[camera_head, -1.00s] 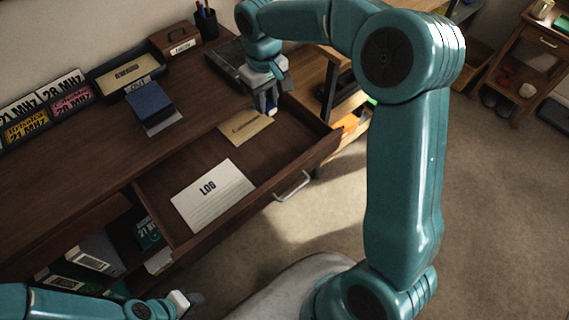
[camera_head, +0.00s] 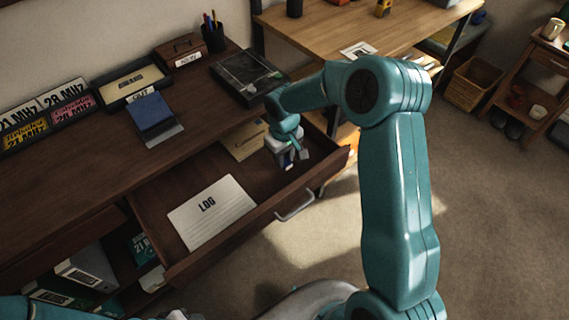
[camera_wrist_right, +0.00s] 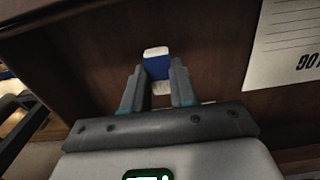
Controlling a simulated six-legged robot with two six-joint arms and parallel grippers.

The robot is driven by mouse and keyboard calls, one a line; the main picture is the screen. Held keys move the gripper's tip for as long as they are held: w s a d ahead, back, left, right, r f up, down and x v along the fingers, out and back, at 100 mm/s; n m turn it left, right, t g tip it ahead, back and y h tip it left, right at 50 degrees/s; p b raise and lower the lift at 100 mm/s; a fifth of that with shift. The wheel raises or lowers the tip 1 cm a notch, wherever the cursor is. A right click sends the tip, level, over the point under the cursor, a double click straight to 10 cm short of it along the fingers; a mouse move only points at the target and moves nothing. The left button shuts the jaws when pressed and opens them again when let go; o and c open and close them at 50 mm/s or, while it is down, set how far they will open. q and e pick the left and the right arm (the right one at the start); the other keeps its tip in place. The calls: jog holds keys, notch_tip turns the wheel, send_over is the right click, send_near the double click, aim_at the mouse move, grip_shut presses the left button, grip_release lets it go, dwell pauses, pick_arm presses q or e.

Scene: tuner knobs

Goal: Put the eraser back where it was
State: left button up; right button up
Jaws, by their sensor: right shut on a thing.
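My right gripper (camera_head: 290,158) is over the right end of the open drawer (camera_head: 163,209), pointing down. It is shut on the eraser. In the right wrist view, the blue and white eraser (camera_wrist_right: 157,66) sits between the fingertips of my right gripper (camera_wrist_right: 159,90), with the dark drawer wood behind it. I cannot tell whether the eraser touches the drawer floor. In the head view the eraser (camera_head: 287,162) is mostly hidden by the gripper. Only a bit of my left gripper (camera_head: 180,315) shows at the bottom edge; its fingers are not clear.
A LOG sheet (camera_head: 212,211) lies in the drawer's left part; a tan envelope (camera_head: 243,141) lies near its back. The drawer's handle (camera_head: 295,206) is at the front. On the desk are a blue pad (camera_head: 151,111), a tray (camera_head: 128,83) and a dark, clear-topped case (camera_head: 246,75).

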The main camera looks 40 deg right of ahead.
aim_at(285, 161)
jog(key=shift+f, duration=1.8)
jog(key=shift+f+b, duration=0.2)
jog(key=shift+b, duration=0.1)
jog(key=o, duration=0.9)
jog(key=shift+o, duration=0.2)
jog(key=shift+s+r, duration=0.1)
jog(key=shift+r, duration=0.1)
notch_tip(285, 161, up, 12)
